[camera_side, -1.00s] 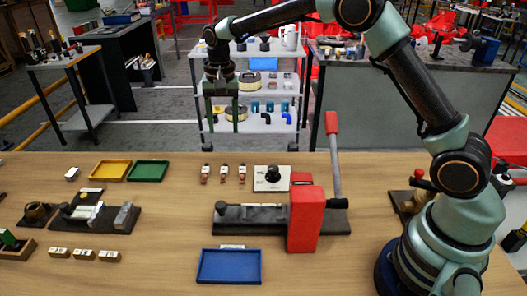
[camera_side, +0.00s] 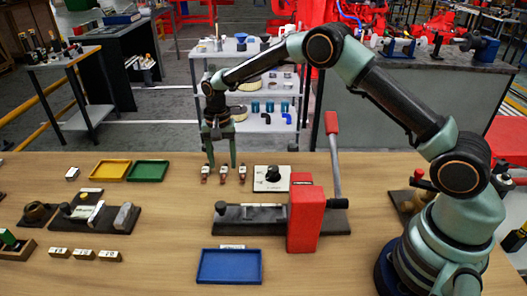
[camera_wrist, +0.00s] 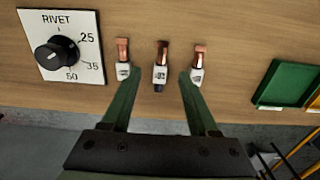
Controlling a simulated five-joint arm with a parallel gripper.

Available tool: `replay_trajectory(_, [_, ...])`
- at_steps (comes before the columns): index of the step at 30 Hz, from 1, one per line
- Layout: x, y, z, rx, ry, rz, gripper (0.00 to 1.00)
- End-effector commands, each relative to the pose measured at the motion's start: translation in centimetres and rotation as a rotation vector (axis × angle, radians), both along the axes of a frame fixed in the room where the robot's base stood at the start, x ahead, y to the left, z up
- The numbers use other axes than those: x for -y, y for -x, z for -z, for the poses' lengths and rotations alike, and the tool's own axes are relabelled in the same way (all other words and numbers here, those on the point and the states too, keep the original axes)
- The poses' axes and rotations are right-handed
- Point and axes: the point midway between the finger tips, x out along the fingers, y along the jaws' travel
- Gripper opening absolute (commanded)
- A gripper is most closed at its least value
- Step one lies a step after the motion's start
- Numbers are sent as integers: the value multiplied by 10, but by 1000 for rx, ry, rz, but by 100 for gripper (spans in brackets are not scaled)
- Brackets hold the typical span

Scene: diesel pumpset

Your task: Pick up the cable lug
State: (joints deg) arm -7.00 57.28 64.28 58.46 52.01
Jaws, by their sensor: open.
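Three cable lugs with copper ends and white-marked bodies lie in a row on the table: left (camera_side: 205,173), middle (camera_side: 223,173) and right (camera_side: 242,172) in the side view. My gripper (camera_side: 222,162) is open and empty, pointing down over the row at its far side. In the wrist view the fingertips (camera_wrist: 159,75) straddle the middle lug (camera_wrist: 160,66). The outer lugs, one by the dial (camera_wrist: 122,52) and one by the green tray (camera_wrist: 199,62), lie close to the fingers. The fingers' exact height above the lugs is unclear.
A white dial plate (camera_side: 259,186) marked RIVET is right of the lugs. A red press (camera_side: 306,218) with a tall lever stands nearer. Yellow (camera_side: 110,171) and green (camera_side: 148,171) trays lie left; a blue tray (camera_side: 229,267) is in front.

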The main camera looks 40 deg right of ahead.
Motion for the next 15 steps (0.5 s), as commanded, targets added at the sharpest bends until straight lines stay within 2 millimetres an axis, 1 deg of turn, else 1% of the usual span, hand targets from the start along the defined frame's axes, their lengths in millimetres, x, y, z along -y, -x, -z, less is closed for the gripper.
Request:
replay_trajectory(1, [0, 0, 9, -4, 1, 0, 60])
replay_trajectory(3, [0, 0, 18, -2, 1, 0, 60])
replay_trajectory(6, [0, 0, 26, 0, 0, 0, 60])
replay_trajectory(14, [0, -1, 29, 1, 0, 0, 60])
replay_trajectory(15, [0, -1, 29, 1, 0, 0, 52])
